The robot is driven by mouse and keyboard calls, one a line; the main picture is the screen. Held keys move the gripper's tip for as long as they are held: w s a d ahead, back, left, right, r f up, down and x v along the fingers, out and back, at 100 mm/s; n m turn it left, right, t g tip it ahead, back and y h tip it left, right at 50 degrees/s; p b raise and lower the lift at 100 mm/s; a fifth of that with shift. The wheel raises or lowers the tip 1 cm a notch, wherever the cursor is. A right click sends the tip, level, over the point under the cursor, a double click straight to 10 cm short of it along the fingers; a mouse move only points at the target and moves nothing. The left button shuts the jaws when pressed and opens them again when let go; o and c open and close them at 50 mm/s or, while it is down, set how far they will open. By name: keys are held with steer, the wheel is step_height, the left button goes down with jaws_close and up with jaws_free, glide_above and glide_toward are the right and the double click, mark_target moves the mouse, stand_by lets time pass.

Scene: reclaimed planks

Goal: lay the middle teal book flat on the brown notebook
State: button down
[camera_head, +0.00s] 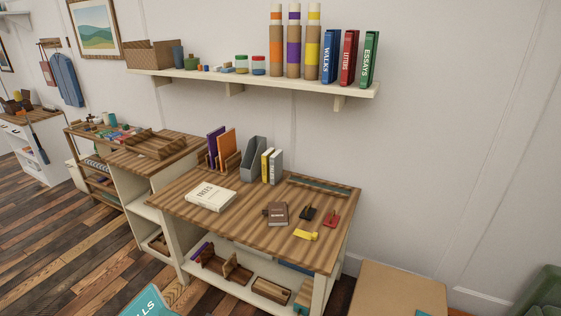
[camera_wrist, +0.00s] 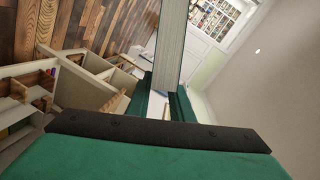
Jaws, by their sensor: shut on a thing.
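The teal book (camera_head: 148,303) shows at the bottom edge of the head view, in front of the table, with white letters ending in "LLS"; most of it is cut off. In the wrist view, my gripper (camera_wrist: 162,104) is shut on a book, whose pale page edge (camera_wrist: 171,45) stands out between the two green fingers. The brown notebook (camera_head: 277,214) lies flat on the wooden table, right of its middle, with nothing on top. My gripper is not visible in the head view; the held book is clear of the tabletop.
On the table (camera_head: 165,207), a thick white book (camera_head: 211,197) lies left of the notebook. A black item (camera_head: 308,213), a red item (camera_head: 331,219) and a yellow item (camera_head: 305,235) lie to its right. A grey file holder (camera_head: 253,160) and upright books stand behind. A cardboard box (camera_head: 400,290) stands front right.

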steer(key=w+d+f+m+t+h, duration=0.45)
steer(key=d+f, duration=0.35)
steer(key=d, duration=0.3)
steer(key=w+d+f+m+t+h, duration=0.45)
steer(key=d+f+m+h, duration=0.2)
steer(key=d, duration=0.45)
steer(key=s+d+f+m+t+h, duration=0.1)
steer(key=s+d+f+m+h, duration=0.3)
steer(key=d, duration=0.5)
steer(key=s+f+n, duration=0.1)
steer(key=s+f, duration=0.3)
steer(key=f, duration=0.3)
steer(key=shift+s+d+f, duration=0.2)
steer(key=shift+s, duration=0.15)
